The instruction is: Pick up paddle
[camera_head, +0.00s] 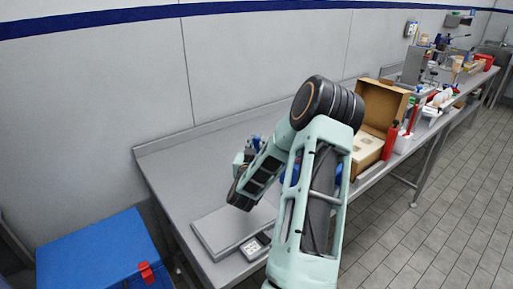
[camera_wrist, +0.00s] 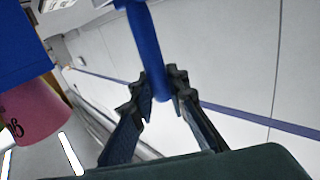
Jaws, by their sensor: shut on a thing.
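In the wrist view, a blue rod-like piece (camera_wrist: 149,45), which looks like the paddle's handle, runs from the top edge down between the two dark fingers. My gripper (camera_wrist: 160,90) is shut on it near its lower end. The rest of the paddle is out of that view. In the head view, my arm is bent over the steel table and hides most of my gripper. Blue shows in small patches around the arm there, and I cannot tell whether it is the paddle.
A flat scale (camera_head: 222,232) lies on the near end of the steel table (camera_head: 180,183). An open cardboard box (camera_head: 378,110) and red bottle (camera_head: 391,140) stand to the right. A blue chest (camera_head: 95,255) is at lower left. A pink object (camera_wrist: 38,115) shows in the wrist view.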

